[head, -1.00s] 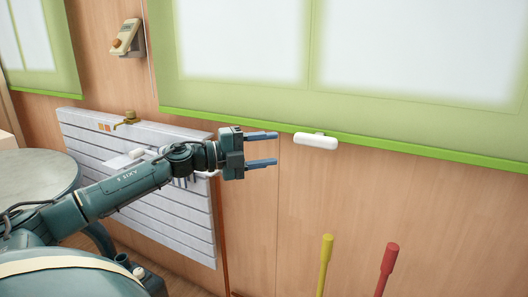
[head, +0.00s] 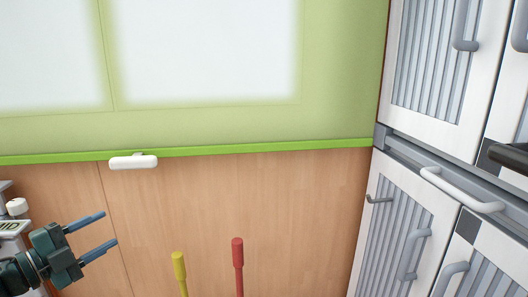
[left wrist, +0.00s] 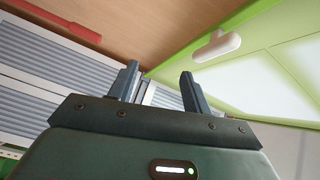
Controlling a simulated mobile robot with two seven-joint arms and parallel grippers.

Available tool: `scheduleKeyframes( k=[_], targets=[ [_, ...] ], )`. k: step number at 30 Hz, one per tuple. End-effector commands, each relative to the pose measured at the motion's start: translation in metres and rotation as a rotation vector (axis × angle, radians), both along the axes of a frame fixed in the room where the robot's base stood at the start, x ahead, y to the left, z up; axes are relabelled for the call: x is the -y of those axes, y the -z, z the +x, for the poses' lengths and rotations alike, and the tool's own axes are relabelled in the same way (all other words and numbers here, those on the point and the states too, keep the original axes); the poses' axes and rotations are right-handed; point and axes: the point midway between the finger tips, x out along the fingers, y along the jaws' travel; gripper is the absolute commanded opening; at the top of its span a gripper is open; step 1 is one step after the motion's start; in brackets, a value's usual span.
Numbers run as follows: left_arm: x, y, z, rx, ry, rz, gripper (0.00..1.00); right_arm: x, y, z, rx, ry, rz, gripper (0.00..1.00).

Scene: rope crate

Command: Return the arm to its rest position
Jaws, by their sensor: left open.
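My left gripper (head: 100,235) is at the lower left of the head view, with its two blue-grey fingers apart and nothing between them. In the left wrist view its fingers (left wrist: 160,85) also stand apart and empty. The wood-panelled wall and the green blind are beyond it. A white handle (head: 133,162) hangs at the blind's lower edge, above and apart from the fingers; it also shows in the left wrist view (left wrist: 217,46). My right gripper is not in view.
A yellow-handled rod (head: 179,270) and a red-handled rod (head: 238,262) stand at the bottom middle. White cabinets with a handle (head: 460,192) fill the right side. The wall (head: 310,210) between rods and cabinets is bare.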

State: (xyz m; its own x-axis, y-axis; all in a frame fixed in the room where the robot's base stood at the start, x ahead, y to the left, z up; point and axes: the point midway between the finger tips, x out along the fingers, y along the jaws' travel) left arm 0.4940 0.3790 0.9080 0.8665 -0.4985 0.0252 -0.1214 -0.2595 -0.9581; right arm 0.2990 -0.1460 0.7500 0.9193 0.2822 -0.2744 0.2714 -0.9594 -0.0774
Motion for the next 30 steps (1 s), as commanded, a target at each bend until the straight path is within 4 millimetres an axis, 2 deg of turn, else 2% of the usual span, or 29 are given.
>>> scheduleKeyframes(
  k=[1,3,6,10,15,21,23,30],
  targets=[
    [0.022,0.037,-0.016,-0.063,-0.015,-0.117,0.49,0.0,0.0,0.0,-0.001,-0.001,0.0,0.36],
    [0.051,0.076,-0.039,-0.148,-0.053,-0.266,0.49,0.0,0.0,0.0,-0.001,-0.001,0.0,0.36],
    [0.096,0.122,-0.078,-0.289,-0.122,-0.484,0.49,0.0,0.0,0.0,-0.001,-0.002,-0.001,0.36],
    [0.146,0.153,-0.122,-0.455,-0.209,-0.717,0.49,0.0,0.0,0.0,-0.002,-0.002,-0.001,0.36],
    [0.193,0.164,-0.163,-0.623,-0.291,-0.941,0.49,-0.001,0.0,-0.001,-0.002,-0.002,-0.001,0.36],
    [0.234,0.158,-0.197,-0.784,-0.362,-1.158,0.49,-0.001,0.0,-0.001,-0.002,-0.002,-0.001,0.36],
    [0.235,0.146,-0.195,-0.798,-0.371,-1.145,0.49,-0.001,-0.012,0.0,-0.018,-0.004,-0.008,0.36],
    [0.236,0.134,-0.192,-0.859,-0.424,-1.097,0.49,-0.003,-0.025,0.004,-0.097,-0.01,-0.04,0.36]
  ],
)
